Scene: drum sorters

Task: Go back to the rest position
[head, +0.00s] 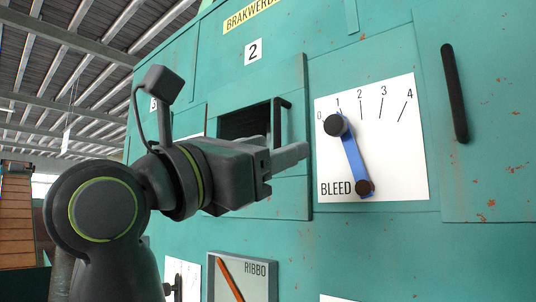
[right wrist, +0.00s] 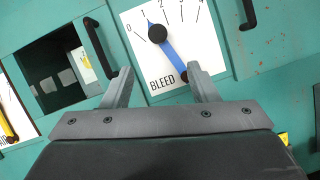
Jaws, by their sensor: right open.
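My right gripper (head: 287,166) is in front of the teal machine face, to the left of the BLEED dial (head: 398,170). Its fingers are apart with nothing between them, and both also show in the right wrist view (right wrist: 160,72). The dial is a white plate with marks 0 to 4. Its blue lever (head: 350,152) hangs down and slightly right from a black pivot, with a dark knob (head: 365,187) at its lower end. The lever's short upper end points near 1. In the right wrist view the knob appears close to the right finger; contact cannot be told. My left gripper is not in view.
A square opening (head: 245,121) with a black-handled sliding door (head: 292,195) is behind my right gripper. A black vertical handle (head: 454,93) is right of the dial. Below is a RIBBO gauge (head: 258,282) with an orange pointer. Free room lies left, towards the hall.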

